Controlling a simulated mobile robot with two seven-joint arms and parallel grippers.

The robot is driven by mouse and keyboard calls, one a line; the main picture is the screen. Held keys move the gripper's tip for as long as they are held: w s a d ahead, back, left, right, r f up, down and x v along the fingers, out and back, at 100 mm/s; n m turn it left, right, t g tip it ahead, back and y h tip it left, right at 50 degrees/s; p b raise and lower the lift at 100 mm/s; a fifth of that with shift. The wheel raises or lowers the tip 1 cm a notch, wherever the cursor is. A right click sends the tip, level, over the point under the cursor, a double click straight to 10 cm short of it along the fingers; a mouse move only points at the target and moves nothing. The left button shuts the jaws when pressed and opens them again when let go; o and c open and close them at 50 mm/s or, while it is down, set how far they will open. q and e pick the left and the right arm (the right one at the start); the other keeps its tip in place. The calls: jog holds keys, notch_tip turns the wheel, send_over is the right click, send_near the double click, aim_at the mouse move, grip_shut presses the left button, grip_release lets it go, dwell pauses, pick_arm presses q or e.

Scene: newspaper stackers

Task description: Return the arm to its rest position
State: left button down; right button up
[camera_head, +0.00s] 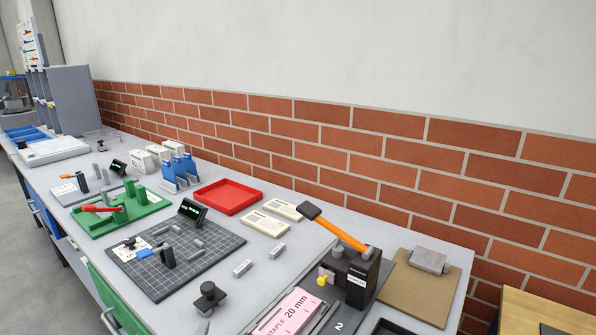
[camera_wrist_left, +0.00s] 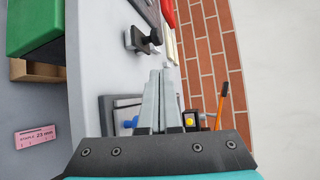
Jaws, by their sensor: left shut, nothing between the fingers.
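My left gripper (camera_wrist_left: 160,72) is shut and empty in the left wrist view, its two grey fingers side by side above the bench. The same kind of clamp stands beyond the fingertips in the left wrist view (camera_wrist_left: 145,40). My right gripper is in neither view.
A black stapler with an orange handle (camera_head: 345,240) stands front right beside a pink label (camera_head: 290,314). A dark gridded mat (camera_head: 210,262), a green tray (camera_head: 140,216) and a red tray (camera_head: 228,197) lie along the bench. A brick wall (camera_head: 400,170) runs behind.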

pick_arm(q)
jog(key=s+d+f+n+g, duration=0.1)
jog(key=s+f+n+g, duration=0.45)
jog(key=s+n, duration=0.45)
jog(key=s+f+n+g, duration=0.5)
jog(key=s+n+g, duration=0.25)
jog(key=s, duration=0.35)
notch_tip(320, 180, down, 21)
jog(key=s, duration=0.2)
jog(key=s+a+f+g, duration=0.1)
jog(key=s+a+f, duration=0.1)
jog(key=s+f, duration=1.2)
jog(key=shift+s+a+g, duration=0.3)
jog(key=shift+s+a, duration=0.1)
jog(key=shift+s, duration=0.4)
